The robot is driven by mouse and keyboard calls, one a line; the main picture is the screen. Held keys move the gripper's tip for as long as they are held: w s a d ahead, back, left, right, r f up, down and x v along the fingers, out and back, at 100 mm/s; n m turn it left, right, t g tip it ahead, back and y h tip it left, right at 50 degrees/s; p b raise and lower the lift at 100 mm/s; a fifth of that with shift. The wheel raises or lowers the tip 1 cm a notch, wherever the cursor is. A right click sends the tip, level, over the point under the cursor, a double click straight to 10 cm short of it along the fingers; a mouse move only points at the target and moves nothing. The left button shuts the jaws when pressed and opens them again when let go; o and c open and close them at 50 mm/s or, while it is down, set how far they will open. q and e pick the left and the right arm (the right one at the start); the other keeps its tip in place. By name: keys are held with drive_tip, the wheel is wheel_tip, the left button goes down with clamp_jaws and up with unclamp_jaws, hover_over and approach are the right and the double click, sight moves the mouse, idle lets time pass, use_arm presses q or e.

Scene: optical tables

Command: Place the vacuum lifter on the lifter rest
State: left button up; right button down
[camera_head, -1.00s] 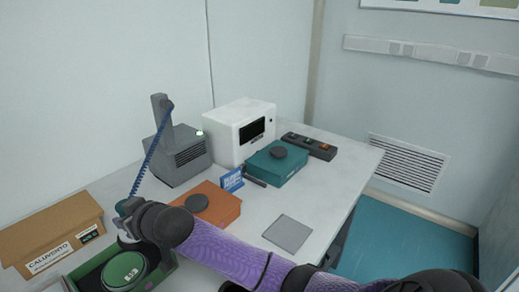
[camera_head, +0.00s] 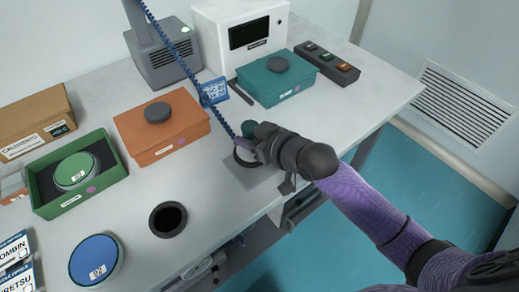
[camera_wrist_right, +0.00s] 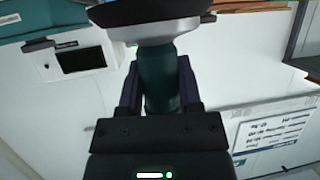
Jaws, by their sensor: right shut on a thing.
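My right gripper (camera_head: 262,146) is shut on the teal handle of the vacuum lifter (camera_head: 248,129), whose blue coiled hose runs up to the grey pump unit. In the right wrist view my gripper (camera_wrist_right: 158,95) closes around the teal handle (camera_wrist_right: 160,75), with the lifter's wide silver-and-black disc (camera_wrist_right: 155,28) beyond it. The lifter is over the flat grey square plate (camera_head: 265,178); I cannot tell whether it touches. A black round ring-shaped holder (camera_head: 168,219) with a dark opening stands empty at the front of the table. Which one is the lifter rest is not labelled. My left gripper is out of view.
A green tray (camera_head: 48,205) holds a green disc (camera_head: 75,170). A blue disc (camera_head: 95,260) lies front left. An orange box (camera_head: 165,145), teal box (camera_head: 275,85), grey pump unit (camera_head: 165,60) and white instrument (camera_head: 215,40) stand behind. The table's edge is close to the plate.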

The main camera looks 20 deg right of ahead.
wheel_tip(320, 180, down, 4)
drive_tip(key=shift+b, duration=0.75)
drive_tip(key=shift+r, duration=0.15)
drive_tip(key=shift+c, duration=1.4)
unclamp_jaws()
drive_tip(key=p+v, duration=0.4)
drive_tip(key=v, duration=0.8)
